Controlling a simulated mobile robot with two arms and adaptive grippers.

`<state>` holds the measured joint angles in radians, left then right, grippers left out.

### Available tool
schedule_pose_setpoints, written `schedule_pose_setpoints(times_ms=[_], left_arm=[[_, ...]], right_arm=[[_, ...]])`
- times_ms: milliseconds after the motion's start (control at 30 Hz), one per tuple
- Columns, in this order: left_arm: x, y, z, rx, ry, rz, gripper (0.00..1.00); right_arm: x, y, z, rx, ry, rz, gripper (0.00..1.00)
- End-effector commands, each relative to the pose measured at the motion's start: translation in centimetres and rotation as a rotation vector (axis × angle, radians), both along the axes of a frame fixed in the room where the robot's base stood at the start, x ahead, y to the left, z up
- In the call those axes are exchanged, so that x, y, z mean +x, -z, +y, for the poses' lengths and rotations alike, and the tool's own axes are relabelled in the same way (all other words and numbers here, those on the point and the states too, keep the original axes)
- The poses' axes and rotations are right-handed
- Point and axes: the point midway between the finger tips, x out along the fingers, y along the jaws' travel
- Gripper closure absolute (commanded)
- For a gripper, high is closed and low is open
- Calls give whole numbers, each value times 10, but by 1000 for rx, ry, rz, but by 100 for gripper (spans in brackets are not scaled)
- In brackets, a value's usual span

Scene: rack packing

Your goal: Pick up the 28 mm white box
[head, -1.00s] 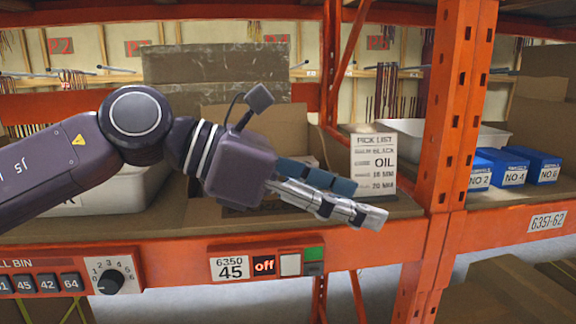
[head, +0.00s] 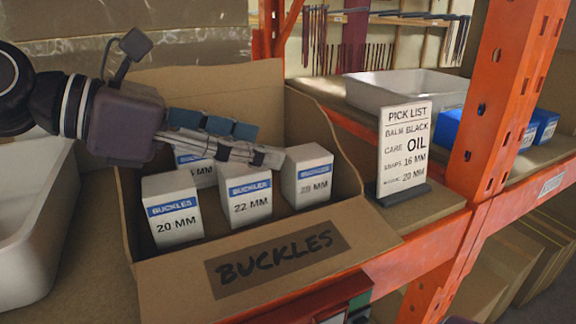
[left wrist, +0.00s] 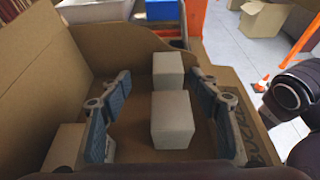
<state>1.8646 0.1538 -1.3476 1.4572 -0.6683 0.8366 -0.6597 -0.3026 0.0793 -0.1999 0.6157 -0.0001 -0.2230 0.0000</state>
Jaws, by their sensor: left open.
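The 28 mm white box (head: 307,174) stands upright at the right end of an open cardboard bin marked BUCKLES (head: 190,284). Its label has a blue band, and it appears to be the farther box (left wrist: 168,68) in the left wrist view. My left gripper (head: 268,145) is open and empty above the bin, its fingertips just left of the 28 mm box. In the left wrist view the fingers (left wrist: 160,78) stand apart on either side of the boxes.
A 22 mm box (head: 246,197) and a 20 mm box (head: 172,211) stand left of the 28 mm box. Another box (head: 197,168) is partly hidden behind my fingers. A pick list sign (head: 403,150) and an orange post (head: 500,95) stand to the right.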

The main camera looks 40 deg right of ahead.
Motion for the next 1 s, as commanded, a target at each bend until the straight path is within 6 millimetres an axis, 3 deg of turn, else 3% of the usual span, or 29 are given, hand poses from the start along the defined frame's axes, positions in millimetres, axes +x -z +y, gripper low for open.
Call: schedule_pose_setpoints(times_ms=[600,900,1000], left_arm=[[-24,26,-59,2,2,0,44],[-25,31,-63,1,1,-1,44],[-25,31,-63,1,0,-1,54]], right_arm=[[4,-47,1,2,0,-8,60],[5,-47,1,2,0,-10,60],[5,-47,1,2,0,-10,60]])
